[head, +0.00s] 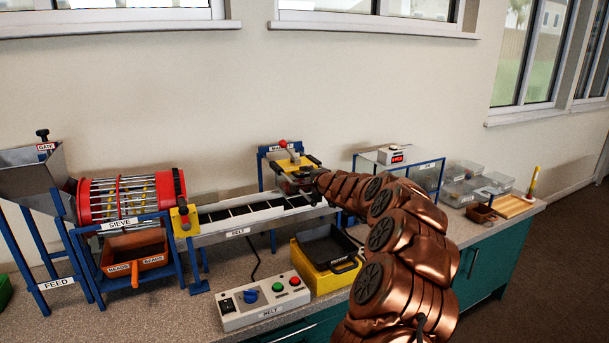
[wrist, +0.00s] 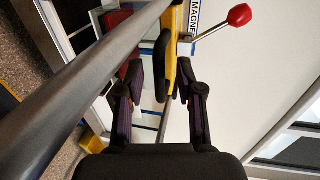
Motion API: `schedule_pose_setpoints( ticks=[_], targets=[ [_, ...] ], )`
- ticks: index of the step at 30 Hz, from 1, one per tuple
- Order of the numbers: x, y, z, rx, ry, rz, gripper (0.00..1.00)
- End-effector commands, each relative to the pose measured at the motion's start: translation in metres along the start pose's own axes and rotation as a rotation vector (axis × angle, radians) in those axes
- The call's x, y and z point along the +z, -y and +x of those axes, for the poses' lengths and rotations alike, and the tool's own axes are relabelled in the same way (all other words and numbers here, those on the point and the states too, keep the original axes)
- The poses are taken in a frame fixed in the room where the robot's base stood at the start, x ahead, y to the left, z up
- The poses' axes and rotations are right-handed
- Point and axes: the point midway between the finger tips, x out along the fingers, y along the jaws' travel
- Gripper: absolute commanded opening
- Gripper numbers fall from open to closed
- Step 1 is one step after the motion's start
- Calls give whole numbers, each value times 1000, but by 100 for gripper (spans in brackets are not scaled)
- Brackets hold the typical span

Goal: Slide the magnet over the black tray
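The magnet (head: 293,166) is a yellow-topped block with a red-knobbed lever on a blue stand, above the right end of the belt. In the wrist view its yellow plate (wrist: 171,65) and black handle (wrist: 161,68) lie between my fingers, with a visible gap on the left side. My gripper (wrist: 163,85) appears open around the handle. In the head view my gripper (head: 312,172) is at the magnet's right side, partly hidden by my arm. The black tray (head: 328,247) sits on a yellow box in front of the belt's right end.
The belt (head: 240,217) runs left to the red sieve drum (head: 128,198). A control box (head: 265,301) with buttons stands in front. A glass-topped blue frame (head: 398,168) with a red display stands right, then clear bins (head: 480,180). A thick grey bar (wrist: 75,90) crosses close in the wrist view.

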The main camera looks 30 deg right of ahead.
Motion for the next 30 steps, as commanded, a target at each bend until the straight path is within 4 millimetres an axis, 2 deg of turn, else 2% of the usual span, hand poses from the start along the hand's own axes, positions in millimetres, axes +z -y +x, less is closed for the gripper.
schedule_pose_setpoints(
  ticks=[6, 18, 29, 30],
  targets=[
    [0, 0, 12, 1, 0, 1, 37],
    [1, 0, 15, -1, 2, 1, 37],
    [1, 0, 15, -1, 2, 1, 0],
    [1, 0, 15, -1, 2, 1, 0]
  ],
)
